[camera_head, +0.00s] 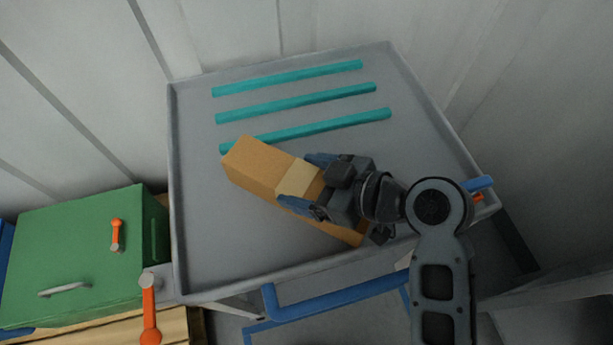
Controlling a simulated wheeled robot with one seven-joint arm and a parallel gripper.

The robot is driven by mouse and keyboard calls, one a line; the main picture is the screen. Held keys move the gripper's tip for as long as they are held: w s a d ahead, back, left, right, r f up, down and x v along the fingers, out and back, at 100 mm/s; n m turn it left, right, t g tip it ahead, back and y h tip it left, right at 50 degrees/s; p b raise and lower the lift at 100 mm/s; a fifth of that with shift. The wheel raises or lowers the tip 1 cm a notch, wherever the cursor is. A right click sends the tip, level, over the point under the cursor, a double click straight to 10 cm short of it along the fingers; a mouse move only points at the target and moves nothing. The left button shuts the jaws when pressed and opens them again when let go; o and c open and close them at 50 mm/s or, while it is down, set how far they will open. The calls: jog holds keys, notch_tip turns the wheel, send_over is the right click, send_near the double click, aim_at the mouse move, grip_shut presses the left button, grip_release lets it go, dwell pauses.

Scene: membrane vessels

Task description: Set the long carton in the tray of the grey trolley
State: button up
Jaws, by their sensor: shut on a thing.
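The long carton (257,168) is brown cardboard with a paler band around its middle. My gripper (292,190) is shut on it near that band, with one blue-grey finger on each side. The carton lies diagonally over the front middle of the grey trolley's tray (215,245), its far end near the closest teal strip. I cannot tell whether it touches the tray floor or is held just above it. My gripper and wrist hide part of its right side.
Three teal strips (295,103) lie across the back of the tray, which has a low raised rim. A blue handle bar (335,300) runs along the trolley's front. A green box (75,255) with an orange lever stands at left. Pale ribbed walls stand behind.

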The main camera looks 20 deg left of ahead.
jog(key=o, duration=1.3)
